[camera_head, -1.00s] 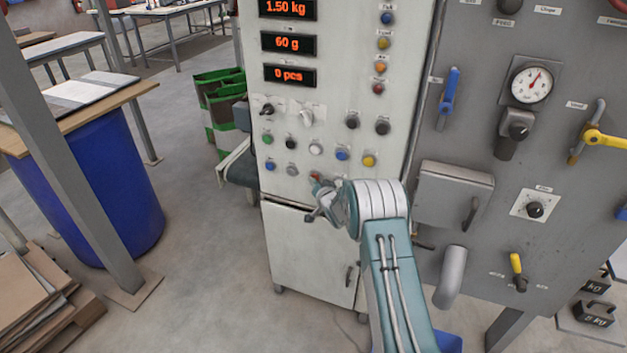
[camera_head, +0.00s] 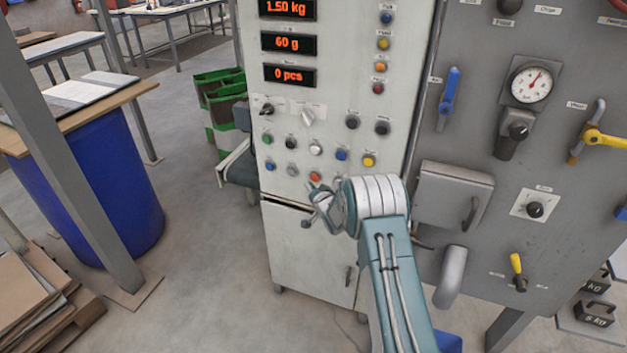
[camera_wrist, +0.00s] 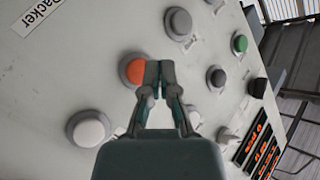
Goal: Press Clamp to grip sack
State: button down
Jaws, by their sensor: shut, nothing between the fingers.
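The control panel (camera_head: 336,105) carries rows of coloured push buttons. I cannot read any label as Clamp, so I cannot tell which button it is. An orange-red button (camera_head: 315,176) sits in the lowest row, just above my gripper (camera_head: 317,192). In the wrist view, my gripper (camera_wrist: 158,74) is shut and empty. Its fingertips overlap the right edge of the orange-red button (camera_wrist: 132,70) in the picture. I cannot tell whether they touch the panel.
White (camera_wrist: 88,128), grey (camera_wrist: 178,22) and black (camera_wrist: 215,77) buttons surround the fingers in the wrist view. The grey machine face (camera_head: 560,170) with levers and a gauge (camera_head: 531,84) stands to the right. Open floor (camera_head: 205,270) lies to the left.

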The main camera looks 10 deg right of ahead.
jog(key=s+a, duration=0.1)
jog(key=s, duration=0.1)
jog(key=s+a, duration=0.1)
jog(key=s, duration=0.1)
jog(key=shift+a, duration=0.4)
jog(key=shift+r, duration=0.1)
dwell(0.5)
jog(key=s+d+r+n+g+h, duration=0.1)
jog(key=s+r+g+h, duration=0.1)
jog(key=s+r, duration=0.7)
jog(key=s+d+r+n+g+h, duration=0.15)
jog(key=s+r, duration=0.35)
jog(key=r, duration=0.7)
jog(key=s+r+n+g, duration=0.1)
jog(key=s+g, duration=0.2)
jog(key=s, duration=1.4)
jog(key=s+a+r+n+g, duration=0.1)
jog(key=s+g, duration=0.3)
jog(key=s, duration=1.3)
jog(key=shift+s+r, duration=0.15)
jog(key=shift+r, duration=0.6)
